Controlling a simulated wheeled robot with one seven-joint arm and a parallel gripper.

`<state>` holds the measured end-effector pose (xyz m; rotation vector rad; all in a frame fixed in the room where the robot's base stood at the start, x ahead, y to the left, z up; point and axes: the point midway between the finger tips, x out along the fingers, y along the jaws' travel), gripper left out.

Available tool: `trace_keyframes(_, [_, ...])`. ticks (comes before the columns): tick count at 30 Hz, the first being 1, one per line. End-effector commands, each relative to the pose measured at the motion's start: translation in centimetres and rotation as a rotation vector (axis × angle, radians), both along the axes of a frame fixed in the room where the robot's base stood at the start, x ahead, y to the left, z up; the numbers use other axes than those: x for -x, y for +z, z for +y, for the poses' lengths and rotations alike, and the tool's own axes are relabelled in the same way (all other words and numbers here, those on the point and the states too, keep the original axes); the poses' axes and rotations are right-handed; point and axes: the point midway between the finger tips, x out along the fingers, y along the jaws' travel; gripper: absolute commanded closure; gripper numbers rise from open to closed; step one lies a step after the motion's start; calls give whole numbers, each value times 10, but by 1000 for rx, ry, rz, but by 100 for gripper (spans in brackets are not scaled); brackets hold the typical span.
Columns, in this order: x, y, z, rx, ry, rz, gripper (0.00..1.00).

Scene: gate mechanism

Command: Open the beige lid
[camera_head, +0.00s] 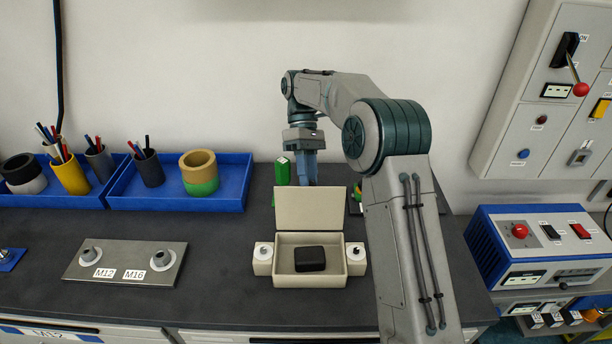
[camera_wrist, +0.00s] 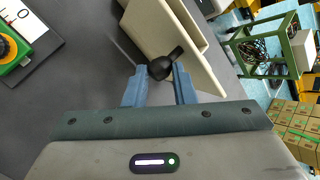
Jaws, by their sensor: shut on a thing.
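The beige lid (camera_head: 310,208) stands about upright at the back of a small beige box (camera_head: 322,283), so the box is open. A black block (camera_head: 310,259) lies inside the box. My gripper (camera_head: 306,172) is behind the lid, pointing down, its fingertips partly hidden by the lid. In the wrist view my gripper (camera_wrist: 161,72) is shut on a black knob (camera_wrist: 165,64) on the outer face of the beige lid (camera_wrist: 188,50).
A green object (camera_head: 282,172) stands just left of my gripper. Blue trays (camera_head: 200,203) with cups are at the back left. A metal plate (camera_head: 127,280) lies left of the box. A blue device (camera_head: 540,245) stands right.

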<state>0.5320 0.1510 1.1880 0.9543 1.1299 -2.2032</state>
Motion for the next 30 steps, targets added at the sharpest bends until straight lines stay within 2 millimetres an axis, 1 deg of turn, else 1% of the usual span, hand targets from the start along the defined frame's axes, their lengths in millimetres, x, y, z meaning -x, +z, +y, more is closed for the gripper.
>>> trace_keyframes(1, [-1,-26,-5,19,-4,34,100])
trace_keyframes(19, [-3,-28,-3,19,1,66,100])
trace_keyframes(20, [-3,-28,-3,19,1,66,71])
trace_keyframes(21, [-3,-28,-3,19,2,65,60])
trace_keyframes(22, [-3,-28,-2,19,2,65,56])
trace_keyframes(30, [-2,-22,1,14,7,63,56])
